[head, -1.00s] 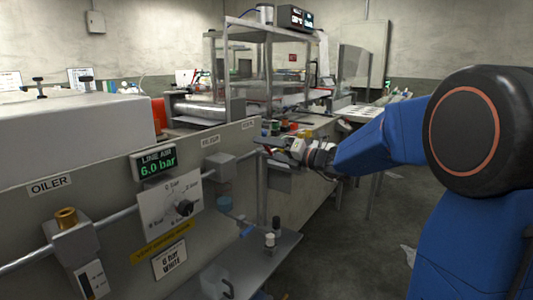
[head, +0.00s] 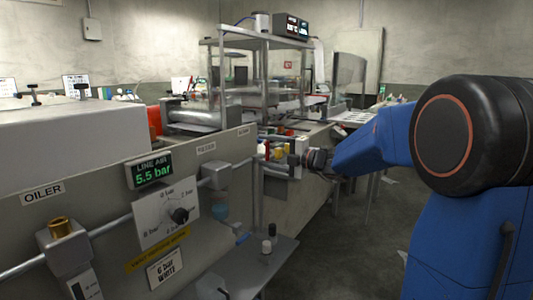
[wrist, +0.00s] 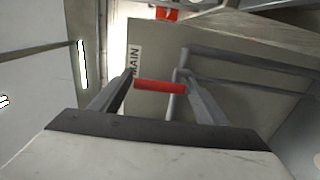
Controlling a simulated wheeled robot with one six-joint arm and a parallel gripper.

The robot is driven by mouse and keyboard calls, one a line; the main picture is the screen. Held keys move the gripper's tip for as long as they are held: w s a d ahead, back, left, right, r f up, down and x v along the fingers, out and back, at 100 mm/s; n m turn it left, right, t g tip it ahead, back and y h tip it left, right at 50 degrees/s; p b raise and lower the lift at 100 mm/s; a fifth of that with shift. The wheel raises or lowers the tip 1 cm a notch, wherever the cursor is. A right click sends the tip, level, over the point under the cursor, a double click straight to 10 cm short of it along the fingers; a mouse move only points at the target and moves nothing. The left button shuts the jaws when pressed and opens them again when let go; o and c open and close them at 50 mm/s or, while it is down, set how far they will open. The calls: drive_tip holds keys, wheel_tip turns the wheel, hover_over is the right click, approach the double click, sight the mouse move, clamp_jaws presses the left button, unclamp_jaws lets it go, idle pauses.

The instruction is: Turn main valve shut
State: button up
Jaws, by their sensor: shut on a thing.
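The main valve's red handle (wrist: 160,86) lies crosswise between my two fingertips in the wrist view, close to the MAIN label (wrist: 136,62). My gripper (wrist: 155,82) is shut on this handle. In the head view my gripper (head: 284,165) is at the far right end of the grey panel, and the valve is too small there to make out clearly. The line air display (head: 154,170) on the panel reads 5.5 bar. The valve body is mostly hidden in the wrist view.
The grey panel carries a pipe (head: 110,227), a regulator dial (head: 179,215) and an oiler (head: 62,244). A small shelf (head: 262,262) with bottles juts out below. A metal frame (head: 265,75) stands behind. The floor at right is free beside my arm.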

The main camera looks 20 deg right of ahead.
idle(0.5)
drive_tip(key=o, duration=1.5)
drive_tip(key=shift+d, duration=0.1)
drive_tip(key=v, duration=1.7)
drive_tip(key=shift+s+d, duration=0.1)
drive_tip(key=shift+s, duration=0.05)
